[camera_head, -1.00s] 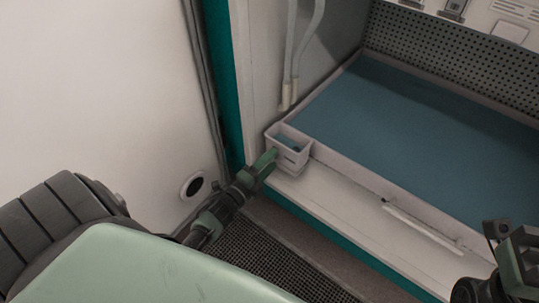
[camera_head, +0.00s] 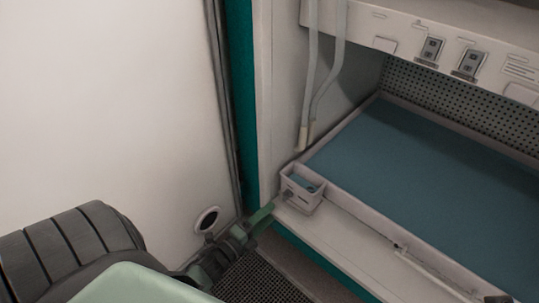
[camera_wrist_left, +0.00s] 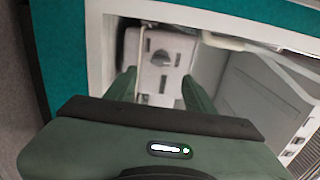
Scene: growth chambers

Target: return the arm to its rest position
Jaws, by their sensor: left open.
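My left arm comes in from the lower left in the head view. Its green left gripper (camera_head: 266,214) is just left of and below a small white box on the chamber's front ledge. In the left wrist view my left gripper (camera_wrist_left: 160,88) has its two fingers spread apart, with nothing held between them. The white box (camera_wrist_left: 160,50) shows beyond the fingertips there. Whether a fingertip touches the box is not clear. Only a dark sliver shows at the bottom right edge of the head view; my right gripper cannot be made out.
The small white box (camera_head: 300,199) holds something blue. Beside it is a wide tray with a blue floor (camera_head: 420,190). Two pale hoses (camera_head: 312,80) hang above the box. A teal frame edge (camera_head: 240,110) and white wall (camera_head: 110,100) stand left. Dark grating (camera_head: 262,282) lies below.

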